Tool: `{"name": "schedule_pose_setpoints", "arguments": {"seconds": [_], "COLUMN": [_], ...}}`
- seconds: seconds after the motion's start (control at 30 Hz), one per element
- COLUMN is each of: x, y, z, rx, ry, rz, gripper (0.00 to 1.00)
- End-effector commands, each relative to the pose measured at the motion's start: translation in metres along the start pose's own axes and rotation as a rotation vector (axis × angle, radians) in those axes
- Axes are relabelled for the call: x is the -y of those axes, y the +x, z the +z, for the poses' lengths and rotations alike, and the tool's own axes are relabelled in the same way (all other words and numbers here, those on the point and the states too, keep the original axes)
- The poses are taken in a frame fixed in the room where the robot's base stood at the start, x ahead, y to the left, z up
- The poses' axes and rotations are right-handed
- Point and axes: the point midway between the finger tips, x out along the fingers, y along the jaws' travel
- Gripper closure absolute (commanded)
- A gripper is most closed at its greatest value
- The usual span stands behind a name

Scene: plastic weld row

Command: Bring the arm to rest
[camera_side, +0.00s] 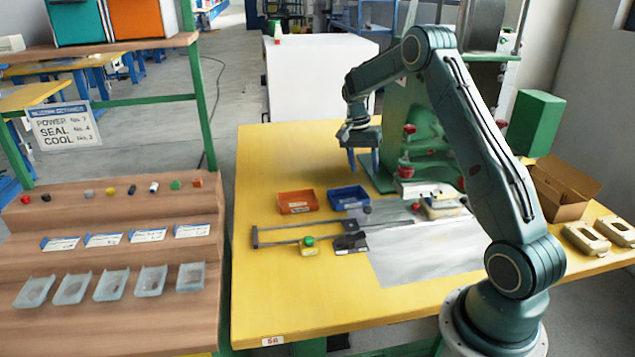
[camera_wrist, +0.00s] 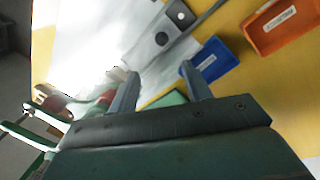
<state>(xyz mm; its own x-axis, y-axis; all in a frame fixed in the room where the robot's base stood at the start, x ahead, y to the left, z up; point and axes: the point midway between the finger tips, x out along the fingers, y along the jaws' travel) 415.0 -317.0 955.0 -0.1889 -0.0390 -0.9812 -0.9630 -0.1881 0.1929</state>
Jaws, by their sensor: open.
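My gripper (camera_side: 364,159) hangs above the back part of the yellow table (camera_side: 290,157), in front of the green machine (camera_side: 390,120). Its two blue-grey fingers point down and stand apart, with nothing between them. In the wrist view my gripper (camera_wrist: 158,82) also shows its fingers spread and empty. The blue bin (camera_side: 348,197) lies below and in front of it, and appears beyond the right finger in the wrist view (camera_wrist: 210,60). My arm arches up from its base at the table's right front.
An orange bin (camera_side: 297,202) sits beside the blue one. A grey sheet (camera_side: 425,255), a metal bar fixture (camera_side: 280,236) and a green-topped part (camera_side: 308,247) lie in front. An open carton (camera_side: 560,190) stands at right. A wooden rack (camera_side: 110,320) with small trays is at left.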

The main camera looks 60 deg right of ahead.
Motion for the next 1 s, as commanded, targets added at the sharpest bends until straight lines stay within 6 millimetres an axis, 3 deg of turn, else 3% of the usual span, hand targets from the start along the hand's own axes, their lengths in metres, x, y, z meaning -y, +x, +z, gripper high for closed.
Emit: {"name": "schedule_pose_setpoints", "arguments": {"seconds": [0.17,0.37,0.7,1.0], "x": [0.001,0.000,-0.014,-0.041], "y": [-0.008,-0.037,-0.108,-0.153], "z": [0.005,0.026,0.092,0.155], "rx": [-0.008,-0.036,-0.119,-0.197], "ry": [-0.019,-0.093,-0.313,-0.515], "rz": [-0.008,-0.039,-0.123,-0.199], "gripper": [0.51,0.51,0.51,0.51]}}
